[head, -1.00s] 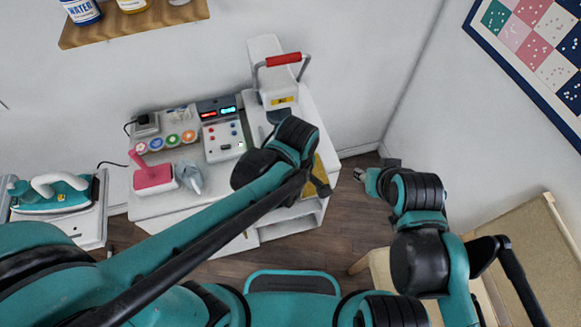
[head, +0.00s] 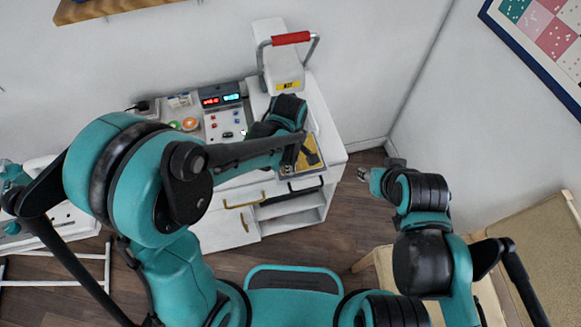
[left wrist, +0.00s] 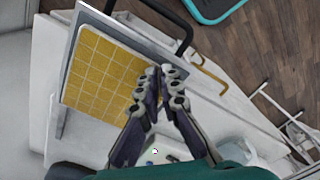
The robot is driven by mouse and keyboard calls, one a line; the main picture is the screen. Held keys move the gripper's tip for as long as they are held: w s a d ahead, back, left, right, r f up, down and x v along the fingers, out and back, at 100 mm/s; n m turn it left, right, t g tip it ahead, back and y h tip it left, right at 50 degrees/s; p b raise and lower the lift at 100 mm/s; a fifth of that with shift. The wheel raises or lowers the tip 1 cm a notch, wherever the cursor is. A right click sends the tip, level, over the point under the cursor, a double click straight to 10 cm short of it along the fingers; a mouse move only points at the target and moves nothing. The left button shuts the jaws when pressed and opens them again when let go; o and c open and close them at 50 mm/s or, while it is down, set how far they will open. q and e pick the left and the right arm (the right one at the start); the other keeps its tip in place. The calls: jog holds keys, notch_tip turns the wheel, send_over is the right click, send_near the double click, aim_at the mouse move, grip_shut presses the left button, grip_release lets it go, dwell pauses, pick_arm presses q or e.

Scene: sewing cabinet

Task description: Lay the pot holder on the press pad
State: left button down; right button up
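The pot holder is a yellow square with a pale grid (left wrist: 104,72). In the left wrist view it lies over the grey press pad (left wrist: 67,58), whose rim shows along two sides. In the head view the pot holder (head: 311,158) shows below the press head, partly hidden by my left gripper (head: 303,158). In the left wrist view the fingertips of my left gripper (left wrist: 167,74) are close together at the pot holder's right corner. Whether cloth is between them is unclear. My right gripper (head: 364,174) is away to the right, beside the cabinet, too small to judge.
The press has a red-handled lever (head: 290,38) raised above the pad. A control box (head: 224,122) stands left of it on the white cabinet (head: 228,228). An iron's board (head: 60,232) is at the left. A beige chair (head: 528,230) is at the right.

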pick_arm(q)
jog(key=shift+r, duration=0.1)
jog(key=c, duration=1.7)
grip_release()
